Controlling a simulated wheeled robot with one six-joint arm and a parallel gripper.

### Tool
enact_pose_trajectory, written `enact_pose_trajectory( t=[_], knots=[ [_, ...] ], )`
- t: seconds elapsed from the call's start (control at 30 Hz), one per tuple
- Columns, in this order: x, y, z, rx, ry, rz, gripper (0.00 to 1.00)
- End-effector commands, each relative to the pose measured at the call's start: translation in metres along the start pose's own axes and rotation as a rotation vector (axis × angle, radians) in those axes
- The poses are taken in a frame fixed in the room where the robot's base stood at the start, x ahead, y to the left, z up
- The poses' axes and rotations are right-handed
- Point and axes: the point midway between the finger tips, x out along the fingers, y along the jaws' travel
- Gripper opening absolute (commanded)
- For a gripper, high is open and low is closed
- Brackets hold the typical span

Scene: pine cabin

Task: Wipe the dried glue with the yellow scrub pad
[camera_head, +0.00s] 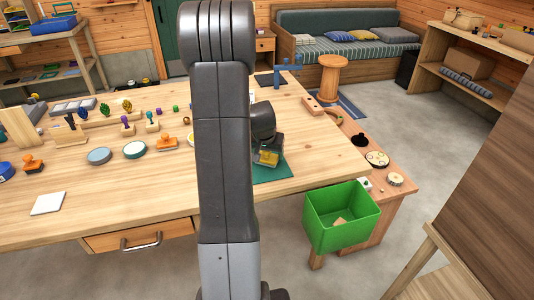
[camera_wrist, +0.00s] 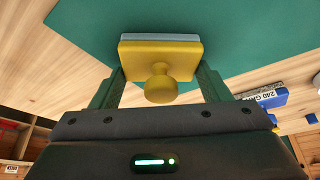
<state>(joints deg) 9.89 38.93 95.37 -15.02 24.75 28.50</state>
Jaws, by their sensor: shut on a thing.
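The yellow scrub pad (camera_wrist: 160,58) is a square yellow block with a round knob and a pale blue layer along its far side. My gripper (camera_wrist: 160,84) is shut on it, one finger on each side. The pad is over the green mat (camera_wrist: 235,25); I cannot tell whether it touches it. In the head view, my gripper (camera_head: 267,150) and the yellow pad (camera_head: 269,158) are at the green mat (camera_head: 272,174) near the table's right end, partly behind my arm. I cannot make out the dried glue in either view.
Stamps, round pads and other small items stand on the left of the table (camera_head: 100,205). A white tile (camera_head: 48,203) lies near its front edge. A green bin (camera_head: 342,217) stands off the table's right end, beside a low bench with round items. The table front is mostly clear.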

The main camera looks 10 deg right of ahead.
Motion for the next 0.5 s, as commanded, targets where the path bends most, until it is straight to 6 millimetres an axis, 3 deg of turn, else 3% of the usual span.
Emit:
enact_pose_trajectory(
  t=[0.17,0.23,0.5],
  knots=[
    [-0.006,0.001,-0.002,-0.002,-0.001,0.0,0.49],
    [-0.026,0.001,-0.01,0.0,0.003,-0.003,0.49],
    [-0.046,0.001,-0.017,-0.003,0.0,-0.002,0.49]
  ],
)
